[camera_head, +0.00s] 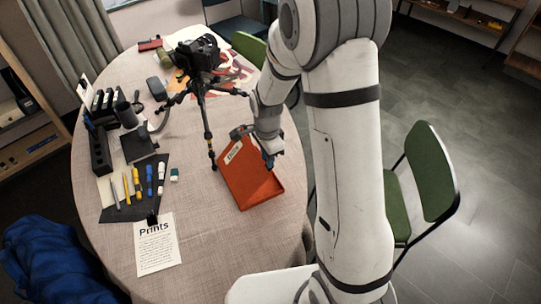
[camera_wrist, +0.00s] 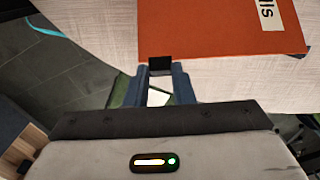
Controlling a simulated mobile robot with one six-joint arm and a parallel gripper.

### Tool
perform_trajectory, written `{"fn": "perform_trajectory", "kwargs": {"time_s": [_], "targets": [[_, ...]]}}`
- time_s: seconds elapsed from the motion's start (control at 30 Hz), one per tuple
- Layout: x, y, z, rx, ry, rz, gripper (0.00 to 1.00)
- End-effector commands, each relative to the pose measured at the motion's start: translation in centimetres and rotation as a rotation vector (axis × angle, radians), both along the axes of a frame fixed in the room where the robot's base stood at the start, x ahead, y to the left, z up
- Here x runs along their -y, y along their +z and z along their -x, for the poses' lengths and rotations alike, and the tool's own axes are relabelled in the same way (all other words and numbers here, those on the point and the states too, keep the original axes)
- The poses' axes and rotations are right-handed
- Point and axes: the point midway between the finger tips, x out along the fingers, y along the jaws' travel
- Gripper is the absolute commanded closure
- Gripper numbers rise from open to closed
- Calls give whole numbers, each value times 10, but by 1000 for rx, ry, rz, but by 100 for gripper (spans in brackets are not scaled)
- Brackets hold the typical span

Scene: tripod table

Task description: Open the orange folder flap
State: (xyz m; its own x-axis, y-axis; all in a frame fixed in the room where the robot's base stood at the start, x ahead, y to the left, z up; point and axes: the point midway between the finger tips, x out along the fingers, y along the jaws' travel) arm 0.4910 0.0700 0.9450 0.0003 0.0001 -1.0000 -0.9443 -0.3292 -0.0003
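The orange folder (camera_head: 240,173) lies on the table near its right edge, with a white label at its upper left corner. A darker triangular area shows at its lower right, where the flap looks slightly raised. In the wrist view the folder's orange face (camera_wrist: 205,28) fills the top, with part of the label at right. My gripper (camera_head: 269,160) is at the folder's right edge. Its two blue fingers (camera_wrist: 161,70) stand on either side of a small black tab (camera_wrist: 160,64) at the folder's edge and appear closed on it. The fingertips are small in the head view.
A black camera tripod (camera_head: 205,112) stands just behind the folder. Pens (camera_head: 137,182) on a dark mat and a "Prints" sheet (camera_head: 157,245) lie to the left. A green chair (camera_head: 430,170) stands right of the table. Bare tabletop (camera_head: 215,235) is in front of the folder.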

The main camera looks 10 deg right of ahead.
Motion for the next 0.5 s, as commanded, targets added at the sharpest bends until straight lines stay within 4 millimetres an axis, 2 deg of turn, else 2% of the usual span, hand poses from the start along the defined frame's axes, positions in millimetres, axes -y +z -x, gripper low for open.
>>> {"fn": "perform_trajectory", "kwargs": {"time_s": [0.5], "targets": [[-13, 11, 5, 0, 1, 0, 83]]}}
